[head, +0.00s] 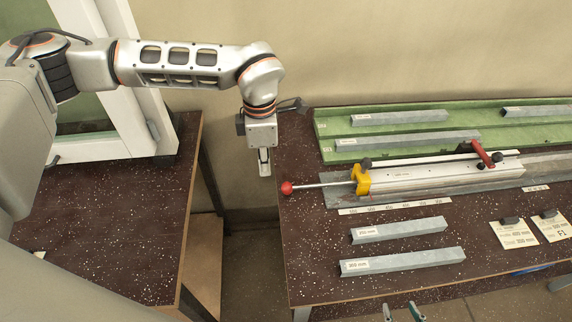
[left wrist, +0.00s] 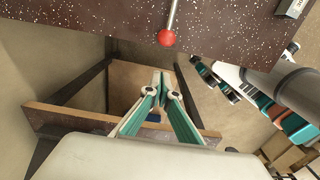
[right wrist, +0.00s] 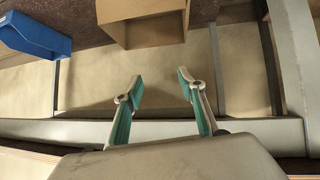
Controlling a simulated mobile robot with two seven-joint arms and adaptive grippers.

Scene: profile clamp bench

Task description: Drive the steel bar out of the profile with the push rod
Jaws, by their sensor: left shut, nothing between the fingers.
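The push rod (head: 318,185) is a thin steel rod with a red ball knob (head: 287,188), lying level and sticking out leftward from a yellow guide block (head: 361,180). The silver profile (head: 425,178) lies right of the block, under a red-handled clamp (head: 483,152). I cannot make out a steel bar inside the profile. My left gripper (head: 264,165) is shut and empty, pointing down, left of and apart from the knob. The knob also shows in the left wrist view (left wrist: 166,38), beyond the shut fingers (left wrist: 158,82). My right gripper (right wrist: 158,90) is open and empty, at the bench's front edge.
Grey bars lie loose in front, a shorter one (head: 398,230) and a longer one (head: 402,262). More bars lie in the green tray (head: 330,128) behind. A scale strip (head: 395,206) and cards (head: 515,234) lie on the bench. A gap separates the left table (head: 110,230) from the bench.

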